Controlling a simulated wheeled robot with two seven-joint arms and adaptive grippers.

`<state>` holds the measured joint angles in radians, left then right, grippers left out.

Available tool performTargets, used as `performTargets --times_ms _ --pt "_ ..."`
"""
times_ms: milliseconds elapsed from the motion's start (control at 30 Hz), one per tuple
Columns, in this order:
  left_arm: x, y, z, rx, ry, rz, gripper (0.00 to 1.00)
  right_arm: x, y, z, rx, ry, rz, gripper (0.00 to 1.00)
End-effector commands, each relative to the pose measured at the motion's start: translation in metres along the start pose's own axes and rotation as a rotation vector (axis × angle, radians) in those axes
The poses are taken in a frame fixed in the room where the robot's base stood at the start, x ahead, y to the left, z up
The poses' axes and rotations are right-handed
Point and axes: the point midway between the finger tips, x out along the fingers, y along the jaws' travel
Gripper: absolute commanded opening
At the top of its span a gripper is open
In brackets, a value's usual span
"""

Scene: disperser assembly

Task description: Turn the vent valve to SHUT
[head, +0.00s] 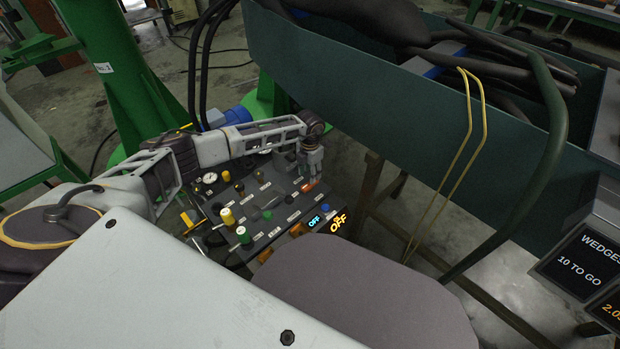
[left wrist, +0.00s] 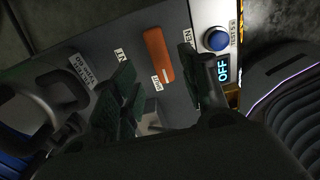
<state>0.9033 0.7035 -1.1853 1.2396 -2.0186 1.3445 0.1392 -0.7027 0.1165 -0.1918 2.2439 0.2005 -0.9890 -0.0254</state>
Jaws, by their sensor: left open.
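The vent valve is an orange bar handle (left wrist: 159,54) on the grey control panel (left wrist: 200,12). In the left wrist view it runs up and down the picture, slightly tilted. A small SHUT label (left wrist: 157,84) lies by its lower end and another label (left wrist: 187,34), seemingly OPEN, right of its upper part. In the head view the orange handle (head: 308,187) is at the panel's right edge. My left gripper (head: 313,179) is over it, pointing down. Its dark fingers (left wrist: 155,85) are open, one on each side of the handle in the picture; contact cannot be told. My right gripper is not in view.
A blue button (left wrist: 217,40) and an OFF display (left wrist: 222,71) sit right of the handle.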

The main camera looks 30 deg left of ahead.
Motion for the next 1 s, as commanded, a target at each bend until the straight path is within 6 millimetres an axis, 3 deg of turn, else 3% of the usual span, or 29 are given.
performTargets --times_ms 200,400,1000 --pt "-0.033 0.001 0.001 0.001 -0.002 0.001 0.45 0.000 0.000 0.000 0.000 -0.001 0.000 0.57" --pt "-0.053 0.001 0.001 0.000 -0.002 0.000 0.45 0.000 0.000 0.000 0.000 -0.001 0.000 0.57" --pt "-0.060 0.000 0.000 0.001 -0.001 0.000 0.45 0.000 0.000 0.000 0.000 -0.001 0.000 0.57"
